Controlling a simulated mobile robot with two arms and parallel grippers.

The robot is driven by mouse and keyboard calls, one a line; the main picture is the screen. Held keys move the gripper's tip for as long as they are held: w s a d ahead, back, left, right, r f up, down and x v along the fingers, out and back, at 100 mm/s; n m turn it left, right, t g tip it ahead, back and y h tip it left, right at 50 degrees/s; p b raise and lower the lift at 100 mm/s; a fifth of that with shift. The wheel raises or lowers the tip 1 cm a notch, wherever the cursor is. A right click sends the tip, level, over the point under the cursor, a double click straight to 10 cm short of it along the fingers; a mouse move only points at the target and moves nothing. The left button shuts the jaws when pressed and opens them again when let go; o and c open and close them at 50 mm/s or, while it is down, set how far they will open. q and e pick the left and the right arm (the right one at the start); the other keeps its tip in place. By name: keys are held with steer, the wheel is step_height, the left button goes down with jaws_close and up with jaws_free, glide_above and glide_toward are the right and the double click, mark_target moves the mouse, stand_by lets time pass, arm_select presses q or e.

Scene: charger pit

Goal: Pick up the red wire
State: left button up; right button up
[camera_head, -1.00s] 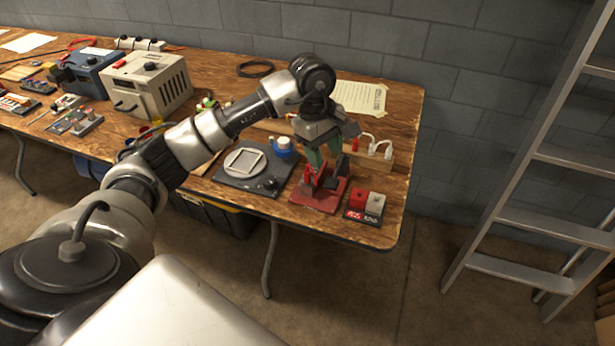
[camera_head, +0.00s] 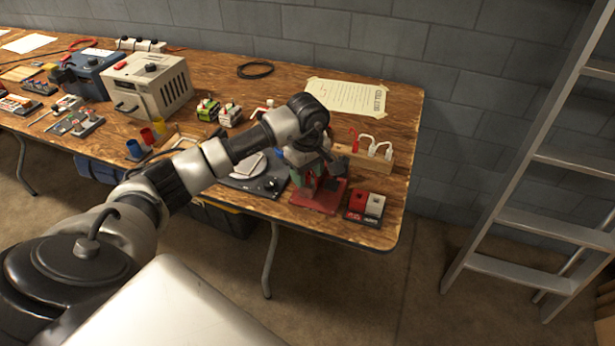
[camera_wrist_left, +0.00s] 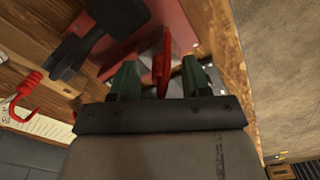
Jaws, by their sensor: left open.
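The red wire (camera_head: 353,136) stands hooked in the wooden rack (camera_head: 374,160), left of the white wires. In the left wrist view its red coil (camera_wrist_left: 29,85) and hooked end lie at the left edge, apart from my gripper. My left gripper (camera_head: 313,183) is open over the red-based stand (camera_head: 320,204), in front of and below the rack in the picture. In the left wrist view an upright red part (camera_wrist_left: 161,68) of that stand shows between its green fingers (camera_wrist_left: 160,78). I cannot tell whether they touch it. My right gripper is not in view.
A red and white block pair (camera_head: 365,203) sits right of the stand, near the table edge. A dark plate (camera_head: 238,184) lies left, partly behind my arm. A paper sheet (camera_head: 347,96) lies behind the rack. A ladder (camera_head: 530,160) stands at right.

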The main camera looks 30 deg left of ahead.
arm_select(q)
steer(key=shift+f, duration=0.2)
jaws_close()
steer(key=shift+r, duration=0.1)
